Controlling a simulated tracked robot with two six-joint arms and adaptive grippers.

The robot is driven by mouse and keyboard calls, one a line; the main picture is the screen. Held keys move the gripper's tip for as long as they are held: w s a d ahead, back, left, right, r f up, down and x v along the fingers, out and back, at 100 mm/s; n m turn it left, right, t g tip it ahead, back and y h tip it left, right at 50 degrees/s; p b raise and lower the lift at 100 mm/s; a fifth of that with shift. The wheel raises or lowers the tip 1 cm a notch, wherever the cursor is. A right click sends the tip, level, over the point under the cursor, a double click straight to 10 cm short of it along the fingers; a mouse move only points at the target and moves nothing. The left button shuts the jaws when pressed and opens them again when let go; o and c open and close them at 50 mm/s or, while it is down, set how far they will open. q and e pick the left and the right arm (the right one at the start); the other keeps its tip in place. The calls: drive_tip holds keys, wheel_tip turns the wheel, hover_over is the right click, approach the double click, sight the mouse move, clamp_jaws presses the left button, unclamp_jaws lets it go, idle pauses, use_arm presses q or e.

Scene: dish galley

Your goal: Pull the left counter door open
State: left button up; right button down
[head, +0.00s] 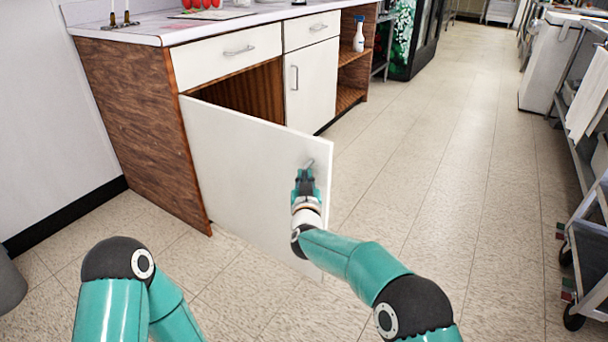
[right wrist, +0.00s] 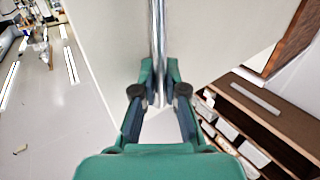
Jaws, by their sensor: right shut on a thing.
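The left counter door (head: 240,155) is a white panel that stands swung out from the wooden counter (head: 137,110), with the open cabinet space showing behind its top edge. My right gripper (head: 306,174) is at the door's handle near its free edge. In the right wrist view the right gripper (right wrist: 159,100) is shut on the metal handle (right wrist: 157,45), with the white door face (right wrist: 215,40) behind it. My left arm shows at the lower left in the head view, but its gripper is out of the picture.
A closed right door (head: 311,85) and two drawers, one of them the left drawer (head: 228,55), are on the counter front. A spray bottle (head: 359,34) stands on the open shelf. The tiled floor (head: 430,160) right of the door is clear. A wheeled cart (head: 590,245) stands at the far right.

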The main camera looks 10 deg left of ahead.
use_arm(q)
drive_tip(key=shift+s+r, duration=0.15)
drive_tip(key=shift+s, duration=0.35)
use_arm(e)
drive_tip(key=shift+s+f+h, duration=0.1)
drive_tip(key=shift+s+h, duration=0.2)
drive_tip(key=shift+s, duration=0.05)
drive_tip(key=c, duration=1.2)
unclamp_jaws()
drive_tip(key=shift+a, duration=0.1)
drive_tip(key=shift+s+a, duration=0.1)
drive_tip(key=shift+s, duration=0.15)
drive_tip(key=s+d, duration=0.1)
drive_tip(key=s, duration=1)
drive_tip(key=shift+s+d, duration=0.25)
drive_tip(key=shift+d, duration=0.15)
drive_tip(key=shift+d, duration=0.1)
